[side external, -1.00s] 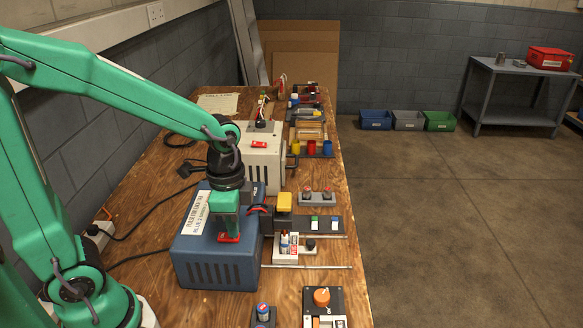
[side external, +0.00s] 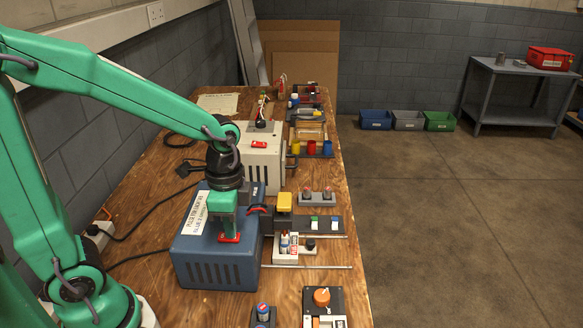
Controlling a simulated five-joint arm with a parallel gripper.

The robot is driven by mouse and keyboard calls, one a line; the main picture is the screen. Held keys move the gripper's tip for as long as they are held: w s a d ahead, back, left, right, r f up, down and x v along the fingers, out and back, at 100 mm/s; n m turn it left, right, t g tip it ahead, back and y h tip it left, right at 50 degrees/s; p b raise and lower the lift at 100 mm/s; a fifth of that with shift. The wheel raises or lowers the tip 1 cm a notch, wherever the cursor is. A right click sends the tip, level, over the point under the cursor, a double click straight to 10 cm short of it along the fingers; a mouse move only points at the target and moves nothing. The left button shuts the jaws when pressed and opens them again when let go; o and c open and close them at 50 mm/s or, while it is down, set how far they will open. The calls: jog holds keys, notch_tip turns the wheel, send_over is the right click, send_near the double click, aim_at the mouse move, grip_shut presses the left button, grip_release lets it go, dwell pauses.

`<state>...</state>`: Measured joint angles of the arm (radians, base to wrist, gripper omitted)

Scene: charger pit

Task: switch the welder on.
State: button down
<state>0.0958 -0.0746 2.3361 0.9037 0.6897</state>
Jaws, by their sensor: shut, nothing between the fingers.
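A blue box with dark vent slots (side external: 222,270) and a white printed label (side external: 196,213) stands on the bench; I cannot tell for certain that it is the welder. A red switch-like piece (side external: 229,238) shows on its top at the front, partly covered by my gripper. My gripper (side external: 224,230) points down over the blue box, shut and empty, its tip close to the red piece. Whether they touch, and which way the switch is set, I cannot tell. A pale grey box (side external: 262,160) farther back carries a similar red piece (side external: 259,145).
An orange knob (side external: 321,296) stands near the front. Black cables cross the bench at left.

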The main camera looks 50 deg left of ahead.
jog(key=shift+s+a+r, duration=0.15)
jog(key=shift+s+a, duration=0.15)
jog(key=shift+a, duration=0.05)
jog(key=shift+r, duration=0.1)
dwell(0.3)
notch_tip(320, 180, up, 14)
jog(key=w+d, duration=0.1)
jog(key=shift+w+d, duration=0.15)
jog(key=shift+d, duration=0.05)
dwell(0.4)
dwell(0.4)
jog(key=n+t, duration=0.4)
jog(key=n, duration=0.2)
send_over(211, 243)
jog(key=f, duration=0.2)
jog(key=shift+s+a+f+n+t, duration=0.2)
jog(key=shift+s+f+n+t, duration=0.2)
jog(key=shift+n, duration=0.35)
jog(key=shift+s+a+f+n+t, duration=0.25)
jog(key=shift+n+t, duration=0.25)
jog(key=shift+n, duration=0.25)
jog(key=shift+d, duration=0.1)
dwell(0.9)
